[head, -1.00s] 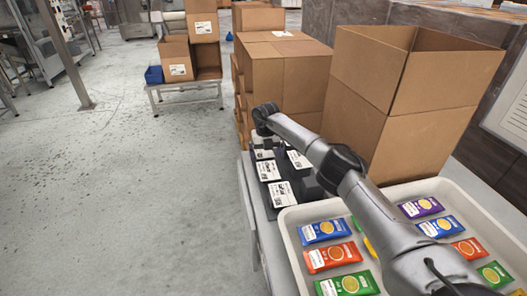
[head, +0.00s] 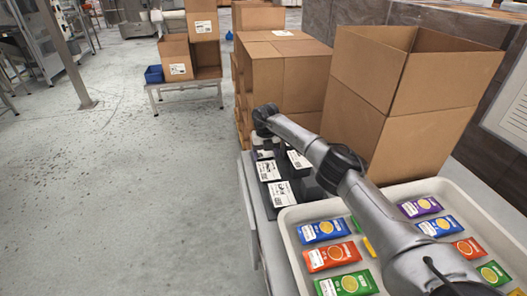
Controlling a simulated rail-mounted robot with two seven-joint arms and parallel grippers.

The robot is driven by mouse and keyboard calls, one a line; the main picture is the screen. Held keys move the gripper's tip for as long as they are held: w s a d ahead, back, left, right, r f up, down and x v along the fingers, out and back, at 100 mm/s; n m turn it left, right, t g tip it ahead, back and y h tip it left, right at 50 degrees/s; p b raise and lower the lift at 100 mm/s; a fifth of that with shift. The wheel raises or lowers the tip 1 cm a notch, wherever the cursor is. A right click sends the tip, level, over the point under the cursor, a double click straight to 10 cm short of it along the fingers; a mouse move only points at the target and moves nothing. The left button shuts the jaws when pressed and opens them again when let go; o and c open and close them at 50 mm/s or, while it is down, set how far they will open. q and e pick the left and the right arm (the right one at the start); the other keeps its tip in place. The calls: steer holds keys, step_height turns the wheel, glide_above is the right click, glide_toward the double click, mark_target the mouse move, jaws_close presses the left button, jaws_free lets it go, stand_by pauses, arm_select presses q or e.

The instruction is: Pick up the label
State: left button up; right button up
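One label (head: 268,170) is at the left, one (head: 282,194) nearer the tray, and one (head: 299,159) further right, close to my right arm. My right gripper (head: 292,173) is a dark shape low among the labels, partly hidden by my own arm. Its fingertips cannot be made out, nor whether it touches a label. My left gripper is not in view.
A pale tray (head: 291,238) with several coloured packets stands in front. A tall open carton (head: 414,125) and stacked cartons (head: 284,75) stand close behind my arm. A low table (head: 187,84) with boxes is further back. The floor at left is clear.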

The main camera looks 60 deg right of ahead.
steer(key=c, duration=0.4)
steer(key=shift+o, duration=0.2)
